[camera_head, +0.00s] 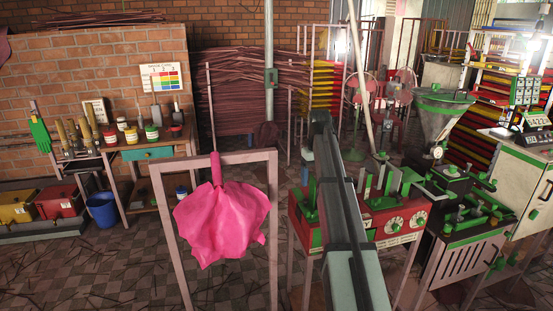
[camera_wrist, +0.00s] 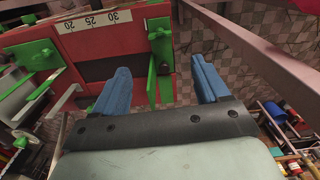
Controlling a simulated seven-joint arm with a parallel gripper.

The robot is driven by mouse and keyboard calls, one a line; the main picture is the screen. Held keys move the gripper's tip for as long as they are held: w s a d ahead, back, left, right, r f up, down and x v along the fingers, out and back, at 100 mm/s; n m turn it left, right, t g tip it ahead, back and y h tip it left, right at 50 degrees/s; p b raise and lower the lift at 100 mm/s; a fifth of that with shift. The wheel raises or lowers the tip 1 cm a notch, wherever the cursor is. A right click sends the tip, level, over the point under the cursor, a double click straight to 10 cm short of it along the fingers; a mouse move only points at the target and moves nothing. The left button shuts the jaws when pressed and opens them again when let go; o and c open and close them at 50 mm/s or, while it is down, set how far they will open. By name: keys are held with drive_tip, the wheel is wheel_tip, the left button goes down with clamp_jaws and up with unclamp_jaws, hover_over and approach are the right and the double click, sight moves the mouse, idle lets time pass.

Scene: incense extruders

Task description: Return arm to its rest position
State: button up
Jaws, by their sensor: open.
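My gripper (camera_wrist: 160,64) is open, its two blue fingers spread apart in the wrist view. Nothing is held between them. Beyond the fingers lies a red machine (camera_wrist: 90,50) with green brackets (camera_wrist: 160,45) and a white scale strip reading 20, 25, 30. The green bracket shows behind the gap, but I cannot tell how far it is from the fingertips. In the head view my arm reaches forward over the red machine (camera_head: 408,222). Most of the gripper is hidden behind the arm there; a small blue part shows at its left.
A pink cloth (camera_head: 222,222) hangs at a pale metal frame (camera_head: 168,235) left of my arm. Green-topped machines (camera_head: 465,240) and a funnel (camera_head: 440,110) crowd the right. A workbench with jars (camera_head: 150,150) stands at the left wall.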

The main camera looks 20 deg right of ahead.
drive_tip(key=s+a+f+g, duration=0.1)
drive_tip(key=s+a+f, duration=0.3)
drive_tip(key=s+f, duration=0.7)
drive_tip(key=s+a+f+g, duration=0.1)
drive_tip(key=s+a+f, duration=0.3)
drive_tip(key=f, duration=1.3)
drive_tip(key=s+a+f+g, duration=0.2)
drive_tip(key=s+a+f, duration=0.45)
drive_tip(key=f, duration=0.85)
drive_tip(key=s+a+f+g, duration=0.1)
drive_tip(key=s+f, duration=0.5)
drive_tip(key=s, duration=0.5)
drive_tip(key=s+a+f+g, duration=0.1)
drive_tip(key=s+f, duration=0.4)
drive_tip(key=s, duration=0.5)
drive_tip(key=s+a+f, duration=0.2)
drive_tip(key=s+f, duration=0.4)
drive_tip(key=s, duration=0.5)
drive_tip(key=shift+s+f+m+g, duration=0.3)
drive_tip(key=shift+s+f+g, duration=0.05)
drive_tip(key=shift+g, duration=0.05)
drive_tip(key=shift+w, duration=0.1)
